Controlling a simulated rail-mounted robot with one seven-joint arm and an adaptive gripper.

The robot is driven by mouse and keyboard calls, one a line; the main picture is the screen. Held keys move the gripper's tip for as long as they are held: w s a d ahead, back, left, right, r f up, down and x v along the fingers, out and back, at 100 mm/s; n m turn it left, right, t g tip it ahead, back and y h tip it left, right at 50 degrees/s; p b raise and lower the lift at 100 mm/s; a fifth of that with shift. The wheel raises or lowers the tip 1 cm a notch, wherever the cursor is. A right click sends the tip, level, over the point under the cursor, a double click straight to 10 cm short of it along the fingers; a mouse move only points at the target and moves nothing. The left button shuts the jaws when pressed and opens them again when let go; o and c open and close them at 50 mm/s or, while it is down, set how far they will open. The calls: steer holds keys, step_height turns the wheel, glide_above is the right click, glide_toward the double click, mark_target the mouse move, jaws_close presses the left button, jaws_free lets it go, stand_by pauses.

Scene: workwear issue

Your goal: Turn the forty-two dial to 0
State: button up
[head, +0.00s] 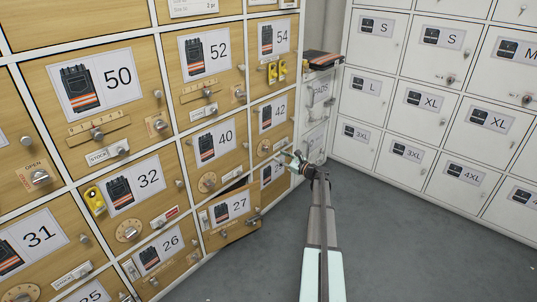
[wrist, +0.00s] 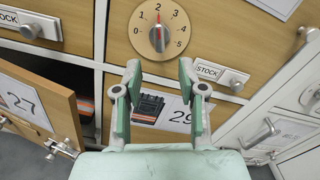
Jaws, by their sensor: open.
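The forty-two door (head: 272,114) is a wooden locker front with a picture label in the head view. Its round dial (head: 263,148) sits low on that door. In the wrist view the dial (wrist: 157,31) has a wooden disc, a silver knob and printed numbers 0 to 5. A red mark on the knob points up at 2. My gripper (wrist: 160,72) is open and empty, with its two fingers apart just below the dial and not touching it. In the head view my gripper (head: 298,162) is at the right edge of the wooden lockers.
The 27 door (head: 231,207) stands ajar to the lower left; it also shows in the wrist view (wrist: 40,110). A STOCK plate with a knob (wrist: 222,75) is right of the dial. The 29 door (wrist: 165,112) lies below. White lockers (head: 420,100) stand at right; the grey floor is clear.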

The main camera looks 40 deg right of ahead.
mark_target(268, 151)
steer(key=w, duration=0.2)
steer(key=w+a+b, duration=0.1)
steer(key=w, duration=0.5)
steer(key=shift+w+a+b, duration=0.1)
steer(key=shift+a+b, duration=0.2)
steer(key=shift+a, duration=0.05)
steer(key=shift+c, duration=0.3)
jaws_close()
